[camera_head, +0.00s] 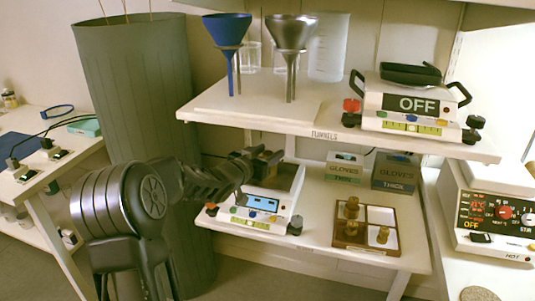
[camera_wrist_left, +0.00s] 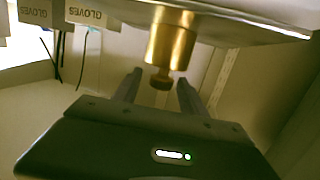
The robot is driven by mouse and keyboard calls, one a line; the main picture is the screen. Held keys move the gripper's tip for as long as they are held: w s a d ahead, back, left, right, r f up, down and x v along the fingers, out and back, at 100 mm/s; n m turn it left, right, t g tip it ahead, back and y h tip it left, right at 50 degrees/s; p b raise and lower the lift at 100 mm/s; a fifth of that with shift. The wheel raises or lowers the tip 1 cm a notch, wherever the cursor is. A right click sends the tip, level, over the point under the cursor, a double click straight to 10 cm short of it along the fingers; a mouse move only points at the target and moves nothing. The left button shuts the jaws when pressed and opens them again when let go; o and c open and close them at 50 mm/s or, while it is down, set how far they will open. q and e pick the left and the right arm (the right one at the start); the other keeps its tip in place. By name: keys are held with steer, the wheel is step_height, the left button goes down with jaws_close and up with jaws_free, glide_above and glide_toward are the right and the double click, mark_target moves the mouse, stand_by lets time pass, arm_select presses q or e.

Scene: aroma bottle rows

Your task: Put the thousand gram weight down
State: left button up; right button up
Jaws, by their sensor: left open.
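The brass weight (camera_wrist_left: 172,38) shows in the left wrist view, with its narrow knob pointing toward my left gripper (camera_wrist_left: 160,80). The gripper's fingers are open, one on each side of the knob, with gaps between. The weight's broad end appears to meet a pale metal plate (camera_wrist_left: 235,18). In the head view my left gripper (camera_head: 262,160) is over the back part of the balance (camera_head: 262,212) on the lower shelf; I cannot make out the weight there. My right gripper is not in view.
A wooden weight box (camera_head: 337,235) with several brass weights stands right of the balance. Glove boxes (camera_head: 345,167) (camera_head: 395,173) stand behind it. The upper shelf (camera_head: 330,133) overhangs, carrying funnels (camera_head: 228,30) and a device reading OFF (camera_head: 412,103). A tall grey bin (camera_head: 140,100) stands left.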

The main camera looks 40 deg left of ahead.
arm_select(q)
steer(key=shift+r, duration=0.15)
steer(key=shift+s, duration=0.15)
steer(key=s+d+r+p, duration=0.1)
steer(key=s, duration=1)
steer(key=shift+s+r, duration=0.3)
steer(key=shift+r, duration=0.1)
